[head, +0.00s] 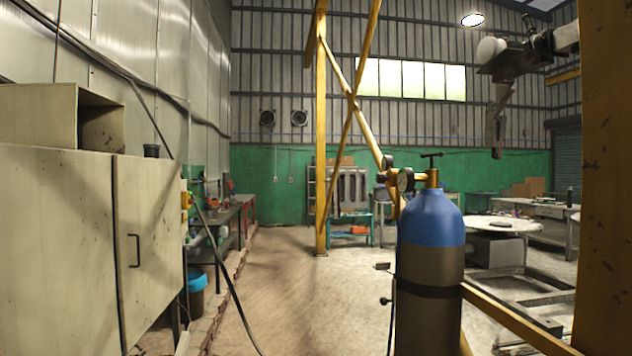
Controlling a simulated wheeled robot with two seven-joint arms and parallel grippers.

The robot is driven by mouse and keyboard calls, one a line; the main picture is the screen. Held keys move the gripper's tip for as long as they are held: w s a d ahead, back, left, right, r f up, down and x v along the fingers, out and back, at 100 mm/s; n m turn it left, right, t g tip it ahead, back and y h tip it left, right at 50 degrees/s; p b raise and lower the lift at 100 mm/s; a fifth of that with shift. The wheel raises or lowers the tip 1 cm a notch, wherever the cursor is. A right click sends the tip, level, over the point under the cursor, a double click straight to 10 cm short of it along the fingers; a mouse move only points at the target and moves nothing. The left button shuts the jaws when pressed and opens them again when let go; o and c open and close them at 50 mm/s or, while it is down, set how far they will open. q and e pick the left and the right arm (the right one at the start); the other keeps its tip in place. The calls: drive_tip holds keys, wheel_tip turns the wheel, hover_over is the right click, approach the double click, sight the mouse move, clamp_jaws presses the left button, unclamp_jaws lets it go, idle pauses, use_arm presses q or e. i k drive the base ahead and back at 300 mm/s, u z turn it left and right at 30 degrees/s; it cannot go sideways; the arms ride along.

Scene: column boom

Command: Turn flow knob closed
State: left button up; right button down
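A gas cylinder (429,285) with a dark body and blue shoulder stands upright right of centre. A black T-handle (431,157) sits on top of its brass valve (430,176). A brass regulator with a round gauge (405,180) and a second, smaller gauge (388,161) projects to the left of the valve. A small dark knob-like part (381,178) shows at the regulator's left end; I cannot tell surely whether it is the flow knob or how far it is turned. Neither of my grippers is in view.
A yellow rail (520,322) runs beside the cylinder, and a yellow post (604,180) blocks the right side. A cream cabinet (60,225) fills the left. A boom-like machine head (510,60) hangs above a round table (502,224). Floor left of the cylinder is mostly clear.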

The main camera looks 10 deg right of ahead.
sight(381, 176)
drive_tip(key=u, duration=0.05)
drive_tip(key=i, duration=1.3)
drive_tip(key=z, duration=0.25)
